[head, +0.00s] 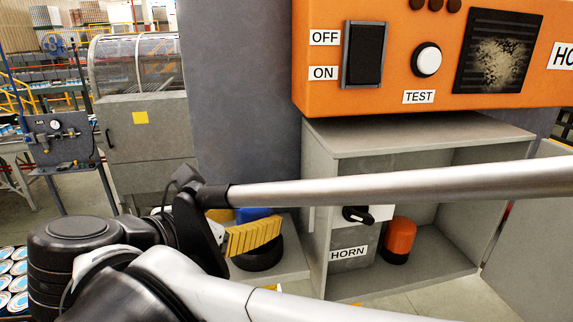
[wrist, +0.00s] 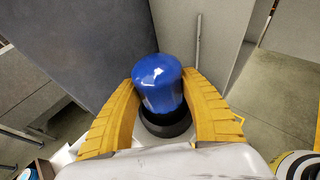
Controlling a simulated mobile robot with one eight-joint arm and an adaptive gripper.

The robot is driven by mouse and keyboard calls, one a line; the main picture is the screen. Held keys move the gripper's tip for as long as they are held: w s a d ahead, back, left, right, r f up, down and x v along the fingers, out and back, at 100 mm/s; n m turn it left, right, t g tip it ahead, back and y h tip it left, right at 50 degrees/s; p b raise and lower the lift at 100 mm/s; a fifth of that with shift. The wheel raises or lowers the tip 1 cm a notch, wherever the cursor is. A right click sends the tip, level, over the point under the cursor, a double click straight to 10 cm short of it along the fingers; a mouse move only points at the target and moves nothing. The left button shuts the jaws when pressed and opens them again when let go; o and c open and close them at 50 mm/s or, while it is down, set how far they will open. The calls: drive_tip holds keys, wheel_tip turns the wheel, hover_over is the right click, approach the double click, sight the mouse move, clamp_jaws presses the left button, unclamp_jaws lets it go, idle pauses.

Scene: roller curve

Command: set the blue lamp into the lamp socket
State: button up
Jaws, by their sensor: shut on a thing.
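The blue lamp (wrist: 158,84) stands between the two yellow fingers of my gripper (wrist: 157,100), which are shut on its sides. In the head view the lamp (head: 252,214) shows only as a blue patch behind a yellow finger of my gripper (head: 252,237). A round black part (head: 258,259) lies directly below the lamp, above a grey ledge, and it also shows under the lamp in the wrist view (wrist: 167,124). I cannot tell whether it is the lamp socket or the lamp's own base, nor whether the lamp is seated.
An orange lamp (head: 400,236) with a black base stands in the open grey cabinet (head: 440,262) on the right, near a rotary switch (head: 357,215) and a HORN label. An orange control panel (head: 430,50) hangs above. A grey wall (head: 240,90) rises behind my gripper.

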drive_tip(key=shift+f, duration=0.1)
drive_tip(key=o, duration=1.3)
drive_tip(key=shift+c, duration=0.2)
drive_tip(key=v, duration=0.7)
drive_tip(key=shift+s+a, duration=0.15)
drive_tip(key=shift+s, duration=0.1)
